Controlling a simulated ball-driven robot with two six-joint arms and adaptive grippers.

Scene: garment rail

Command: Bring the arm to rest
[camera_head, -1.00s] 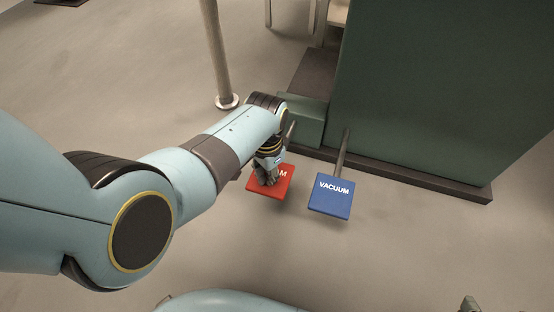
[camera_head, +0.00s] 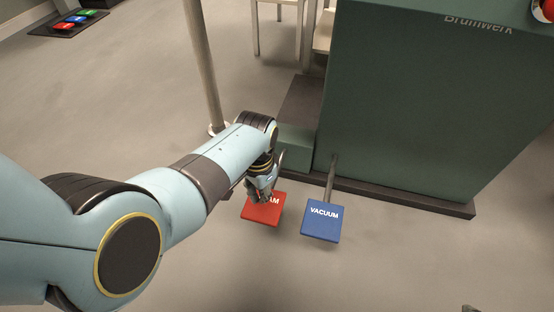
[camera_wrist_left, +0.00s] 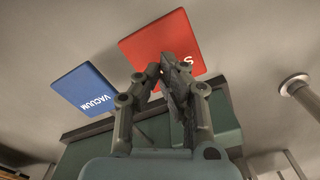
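My left arm reaches in from the left in the head view. Its gripper (camera_head: 262,190) is over the upper left part of a red pedal (camera_head: 264,212) and hides part of its label, leaving "AM" readable. In the left wrist view the gripper's fingertips (camera_wrist_left: 164,66) come together with nothing visible between them, in front of the red pedal (camera_wrist_left: 190,32). Whether they touch the pedal I cannot tell. A small dark tip (camera_head: 468,308) at the bottom right edge of the head view may be my right gripper; its state is not visible.
A blue pedal (camera_head: 322,222) marked "VACUUM" is right of the red one, on a bar from the green machine (camera_head: 420,110). A metal pole (camera_head: 207,70) stands behind my arm. Small coloured pedals (camera_head: 75,20) lie on a far mat. Floor in front is clear.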

